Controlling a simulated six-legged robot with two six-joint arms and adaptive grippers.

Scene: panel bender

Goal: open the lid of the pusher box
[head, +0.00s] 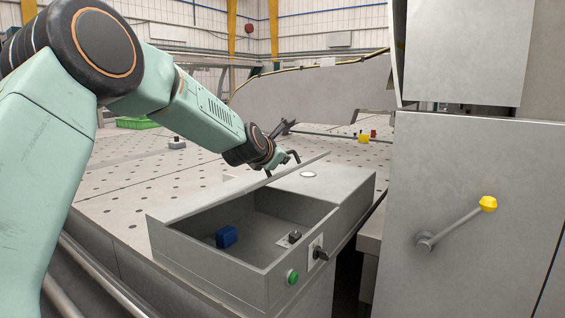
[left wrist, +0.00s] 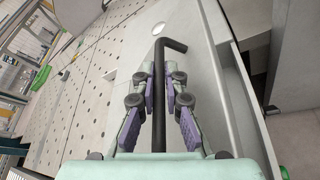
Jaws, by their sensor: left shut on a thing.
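The grey pusher box (head: 210,272) stands in the lower middle of the head view, its front compartment uncovered. Its lid (head: 235,192) looks raised, seen as a thin pale panel along the back of the opening. My left gripper (head: 276,160) is at the lid's far upper end, by a black bent handle (head: 293,155). In the left wrist view, the handle (left wrist: 174,44) runs between the purple-padded fingers (left wrist: 160,100), which are shut on it. Inside the box are a blue block (head: 227,236) and a small black part (head: 294,236). My right gripper is not in view.
A green button (head: 292,277) and black switch (head: 320,253) sit on the box front. A grey cabinet (head: 470,170) with a yellow-knobbed lever (head: 487,204) stands close on the right. A perforated table (head: 125,190) spreads behind and left of the box.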

